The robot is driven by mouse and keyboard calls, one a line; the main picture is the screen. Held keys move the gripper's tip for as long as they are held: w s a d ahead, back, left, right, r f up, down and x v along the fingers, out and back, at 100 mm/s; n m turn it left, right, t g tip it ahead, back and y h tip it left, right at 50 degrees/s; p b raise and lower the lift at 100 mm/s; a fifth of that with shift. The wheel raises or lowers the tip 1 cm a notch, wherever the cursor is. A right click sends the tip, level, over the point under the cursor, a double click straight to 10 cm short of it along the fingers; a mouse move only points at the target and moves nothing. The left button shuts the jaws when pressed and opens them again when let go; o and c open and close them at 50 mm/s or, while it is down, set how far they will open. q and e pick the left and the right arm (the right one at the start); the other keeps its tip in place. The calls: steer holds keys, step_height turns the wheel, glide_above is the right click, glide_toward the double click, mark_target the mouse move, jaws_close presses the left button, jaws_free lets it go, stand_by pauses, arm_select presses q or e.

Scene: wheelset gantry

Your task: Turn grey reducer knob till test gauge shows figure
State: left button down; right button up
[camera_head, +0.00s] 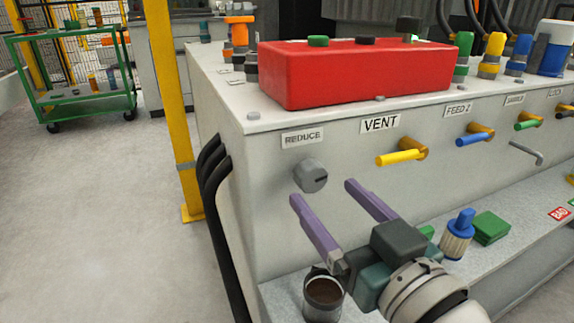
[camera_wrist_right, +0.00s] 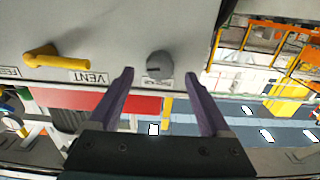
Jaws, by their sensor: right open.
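The grey reducer knob (camera_head: 310,176) sits on the pale front panel below the REDUCE label (camera_head: 303,138). A dark slot shows on its face. My right gripper (camera_head: 322,191) is open, with its two purple fingers pointing at the panel near the knob. In the right wrist view, which is upside down, the knob (camera_wrist_right: 159,66) appears between the two fingertips (camera_wrist_right: 159,75). The fingers are apart from each other, and I cannot see either one touching the knob. No test gauge dial shows in either view. My left gripper is not in view.
A yellow VENT lever (camera_head: 400,157) is right of the knob, with a blue FEED 2 lever (camera_head: 474,139) beyond. A red block (camera_head: 350,80) lies on top. Black hoses (camera_head: 212,190) run down the left edge. A dark-filled cup (camera_head: 323,297) stands on the ledge below.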

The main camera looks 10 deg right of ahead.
mark_target(315, 182)
steer(key=b+x, duration=0.1)
steer(key=x, duration=0.3)
jaws_close()
steer(key=shift+m+p, duration=0.3)
stand_by(0.6)
